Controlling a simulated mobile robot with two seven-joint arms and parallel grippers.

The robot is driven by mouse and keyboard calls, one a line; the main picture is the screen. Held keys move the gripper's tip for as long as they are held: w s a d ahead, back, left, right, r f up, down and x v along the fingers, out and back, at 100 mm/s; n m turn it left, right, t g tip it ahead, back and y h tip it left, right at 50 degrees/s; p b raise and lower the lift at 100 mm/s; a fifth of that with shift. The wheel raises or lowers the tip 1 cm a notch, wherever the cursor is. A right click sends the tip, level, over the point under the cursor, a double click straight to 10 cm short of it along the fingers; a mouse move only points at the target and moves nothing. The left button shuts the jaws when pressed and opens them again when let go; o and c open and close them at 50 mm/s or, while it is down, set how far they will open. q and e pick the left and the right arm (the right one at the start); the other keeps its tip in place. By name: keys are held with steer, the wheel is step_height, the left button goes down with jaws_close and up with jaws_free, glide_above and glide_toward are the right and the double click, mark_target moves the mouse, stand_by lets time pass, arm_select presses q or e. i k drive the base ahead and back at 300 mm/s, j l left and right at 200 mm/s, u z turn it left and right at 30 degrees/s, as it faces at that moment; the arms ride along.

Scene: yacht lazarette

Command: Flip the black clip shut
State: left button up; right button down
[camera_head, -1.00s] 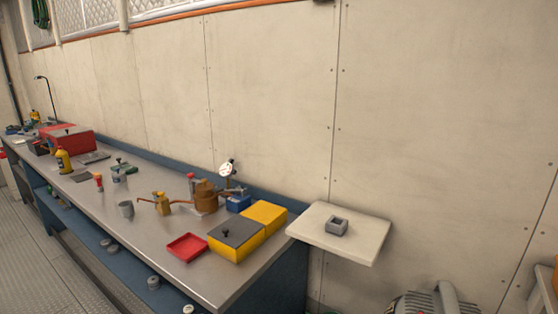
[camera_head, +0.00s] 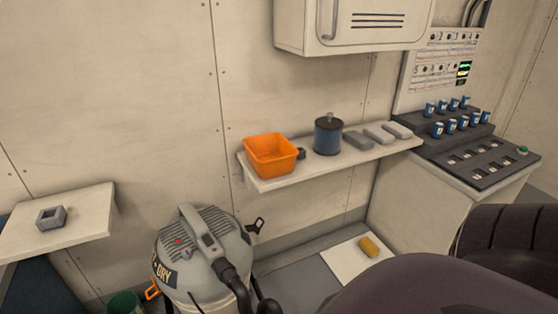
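A black clip (camera_head: 256,226) sticks out from the upper right side of the grey wet/dry vacuum (camera_head: 205,262). It stands away from the vacuum's body and looks open. An orange clip (camera_head: 152,290) sits on the vacuum's left side, lower down. A black hose fitting (camera_head: 230,275) is at the vacuum's front right. Neither of my grippers is in view.
A green bucket (camera_head: 124,304) stands below. Large dark rounded shapes fill the lower right.

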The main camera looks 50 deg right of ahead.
mark_target(250, 228)
steer(key=i+l+z, duration=0.1)
steer(key=z, duration=1.15)
steer(key=k+j+z, duration=0.1)
steer(key=z, duration=1.4)
steer(key=j+z, duration=0.15)
steer(key=i+j, duration=0.1)
steer(key=j, duration=0.15)
steer(key=i+j, duration=0.1)
steer(key=j, duration=0.15)
